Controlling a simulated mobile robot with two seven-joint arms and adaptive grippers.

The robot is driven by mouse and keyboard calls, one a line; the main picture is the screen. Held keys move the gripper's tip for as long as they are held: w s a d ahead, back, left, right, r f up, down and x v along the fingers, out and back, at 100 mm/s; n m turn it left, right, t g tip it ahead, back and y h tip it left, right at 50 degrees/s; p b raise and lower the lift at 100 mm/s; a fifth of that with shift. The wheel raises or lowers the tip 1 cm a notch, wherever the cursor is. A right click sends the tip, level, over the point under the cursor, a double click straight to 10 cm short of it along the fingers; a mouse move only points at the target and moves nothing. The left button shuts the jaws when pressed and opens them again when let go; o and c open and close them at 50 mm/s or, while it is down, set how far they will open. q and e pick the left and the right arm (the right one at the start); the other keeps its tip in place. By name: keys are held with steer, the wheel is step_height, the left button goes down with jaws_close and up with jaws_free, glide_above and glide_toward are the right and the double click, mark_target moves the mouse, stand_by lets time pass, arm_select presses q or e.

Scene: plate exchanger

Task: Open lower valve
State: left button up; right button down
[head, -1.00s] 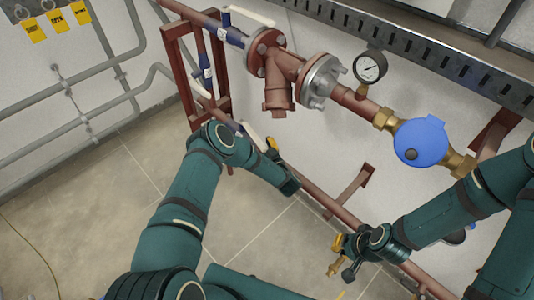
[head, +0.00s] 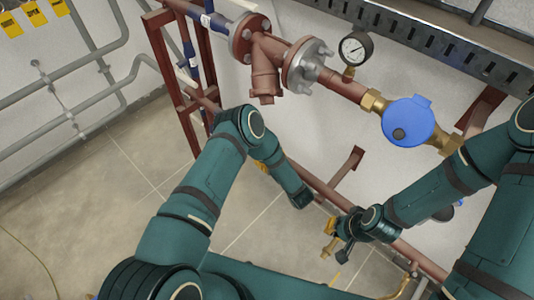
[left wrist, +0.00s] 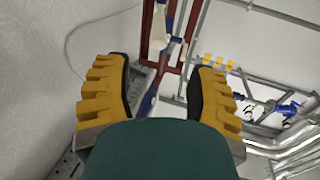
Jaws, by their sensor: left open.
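The lower pipe (head: 325,188) runs along the wall; the lower valve cannot be made out in the head view, where my left arm covers part of that pipe. My left gripper shows there only as a bit of yellow (head: 262,167) behind my arm. In the left wrist view my left gripper (left wrist: 157,78) is open and empty, its two yellow-and-black fingers wide apart. A white valve handle (left wrist: 159,28) and a blue valve part (left wrist: 147,98) show between and beyond them; which valve they belong to is unclear. My right gripper (head: 330,237) is near the lower pipe, its jaws too small to judge.
A red support frame (head: 165,75) stands at the left of the pipework. The upper line has a flanged strainer (head: 265,60), a pressure gauge (head: 355,48) and a blue meter (head: 408,120). Grey pipes (head: 70,115) run along the left wall. The tiled floor (head: 75,205) at left is mostly clear.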

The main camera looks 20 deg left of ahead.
arm_select(q)
steer(key=shift+a, duration=0.2)
steer(key=c, duration=0.7)
steer(key=a+f+n+g+h, duration=0.1)
steer(key=a, duration=0.2)
steer(key=w+a+f+n+g+h+p, duration=0.1)
steer(key=a+f+g, duration=0.1)
steer(key=a, duration=0.1)
steer(key=w+a+f+n+g+h, duration=0.1)
steer(key=a, duration=0.1)
steer(key=shift+a+f+h+p, duration=0.3)
steer(key=shift+a+p, duration=0.05)
steer(key=shift+a, duration=0.05)
jaws_close()
steer(key=s+a+r+n+g+h+p, duration=0.1)
steer(key=s+a+n+g+h+p, duration=0.25)
steer(key=a+n+h, duration=0.6)
steer(key=a+r+n+t+h+p, duration=0.1)
steer(key=a+r+n+t+h, duration=0.2)
steer(key=r+n+h, duration=0.55)
steer(key=w+d+f+m+y+b, duration=0.1)
steer(key=w+d+f+m+y, duration=0.1)
steer(key=w+d, duration=0.5)
steer(key=shift+w+f+m, duration=0.5)
steer(key=shift+w+f, duration=0.55)
steer(key=shift+w, duration=0.05)
